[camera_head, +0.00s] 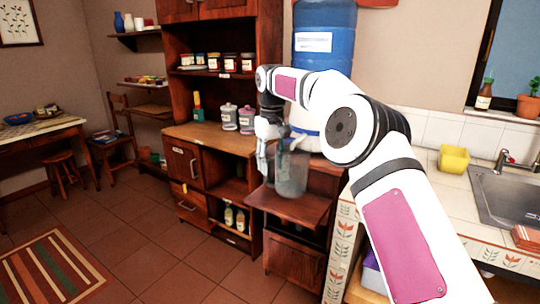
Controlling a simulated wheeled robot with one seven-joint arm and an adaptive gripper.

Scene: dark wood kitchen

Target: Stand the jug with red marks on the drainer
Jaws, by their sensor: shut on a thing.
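A clear grey jug (291,176) is in mid-view, in front of the low wooden cabinet. My gripper (270,152) is shut on it at its left side, and the jug hangs upright. Red marks on the jug cannot be made out at this size. I cannot pick out a separate drainer; the steel sink (508,196) is set in the tiled counter at the right, partly cut off by the picture edge.
A blue water bottle (324,50) stands behind my arm. A yellow container (453,160) sits on the counter left of the tap (502,160). A brown bottle (484,95) and potted plant (529,105) stand on the windowsill.

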